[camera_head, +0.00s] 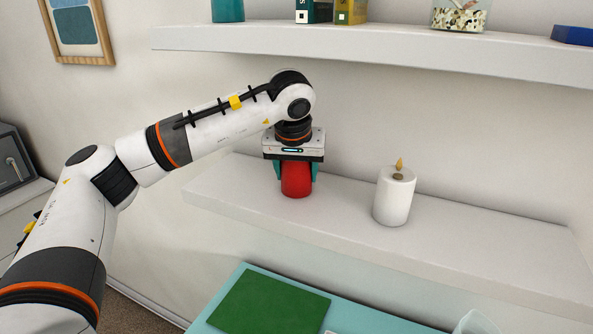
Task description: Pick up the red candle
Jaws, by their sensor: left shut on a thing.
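The red candle (296,180) is upright at the lower white shelf (467,243), left of its middle. My left gripper (295,177) comes down on it from above, with a teal finger on each side, and is shut on it. The candle's top is hidden by the gripper body. I cannot tell whether its base touches the shelf. My right gripper is not in view.
A white candle (394,197) with a flame-shaped tip stands to the right on the same shelf. An upper shelf (380,52) with several items runs above my arm. Below are a teal surface (250,275) and a green board (270,305).

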